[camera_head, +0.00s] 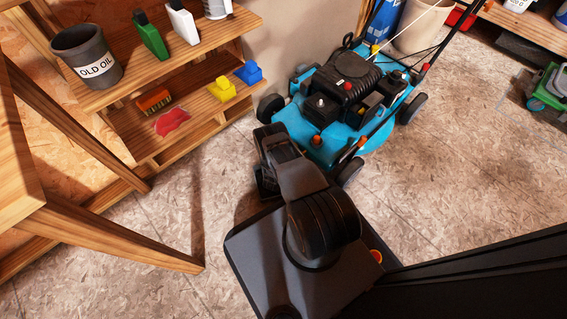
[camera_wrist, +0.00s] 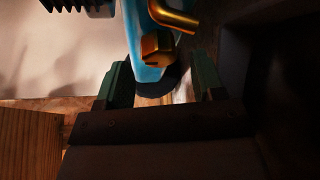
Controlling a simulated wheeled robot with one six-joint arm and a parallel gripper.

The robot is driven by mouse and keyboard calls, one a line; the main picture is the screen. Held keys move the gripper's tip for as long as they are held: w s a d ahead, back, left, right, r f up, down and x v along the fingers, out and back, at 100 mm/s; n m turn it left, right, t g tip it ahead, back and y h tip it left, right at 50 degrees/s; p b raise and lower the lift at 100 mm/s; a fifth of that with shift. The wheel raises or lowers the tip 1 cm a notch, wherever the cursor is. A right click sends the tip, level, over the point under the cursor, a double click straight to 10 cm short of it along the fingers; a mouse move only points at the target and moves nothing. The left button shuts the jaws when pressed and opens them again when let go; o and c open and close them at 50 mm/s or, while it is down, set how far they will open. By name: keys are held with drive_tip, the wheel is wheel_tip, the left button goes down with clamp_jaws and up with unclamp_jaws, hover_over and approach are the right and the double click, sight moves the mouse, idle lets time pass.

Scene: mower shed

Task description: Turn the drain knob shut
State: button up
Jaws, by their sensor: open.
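The blue mower (camera_head: 345,100) with its black engine stands on the floor beyond my arm in the head view. In the wrist view, a brass-coloured block (camera_wrist: 157,46), which looks like the drain knob, sits beside the mower's blue deck under a bent brass pipe (camera_wrist: 174,15). My gripper (camera_wrist: 162,82) is open, its two green-padded fingers apart, with the brass block a little beyond and between them. No contact shows. In the head view my arm hides this side of the mower, and I cannot make out the fingertips there.
A wooden shelf (camera_head: 175,95) on the left holds an "OLD OIL" bucket (camera_head: 87,55), bottles, yellow and blue items, a brush and a red cloth (camera_head: 172,121). A beige bin (camera_head: 420,27) stands behind the mower.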

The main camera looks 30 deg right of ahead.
drive_tip(key=p+v, duration=0.3)
drive_tip(key=v, duration=0.8)
drive_tip(key=shift+a+r, duration=0.1)
